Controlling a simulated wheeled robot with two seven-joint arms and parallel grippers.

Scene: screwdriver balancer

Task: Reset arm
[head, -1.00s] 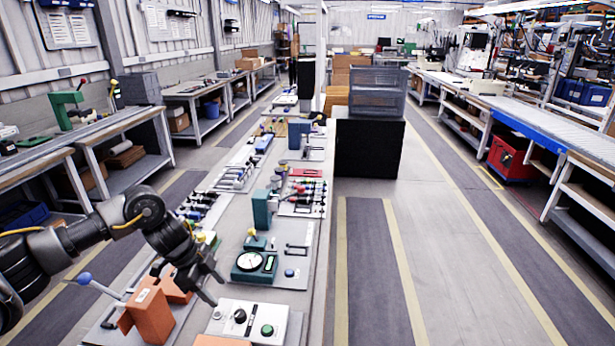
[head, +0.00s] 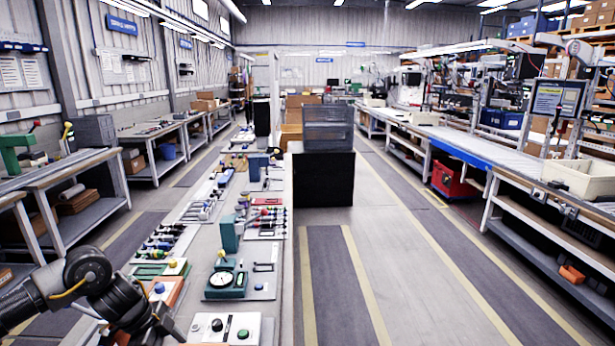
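My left arm comes in at the lower left, and my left gripper (head: 172,324) hangs over the near left part of the long workbench (head: 262,293). It is beside the white control box (head: 203,325) with black and green knobs. It is small and dark, and I cannot tell its finger gap; no held object shows. My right gripper is not in view. A green dial gauge (head: 222,281) stands on the bench behind the control box. An orange block with a blue knob (head: 160,290) is partly hidden behind my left arm.
A green post (head: 229,236) and rows of screwdrivers (head: 266,219) stand farther along the bench. A clear floor lane (head: 340,290) runs along the right. Side benches (head: 75,172) line the left wall.

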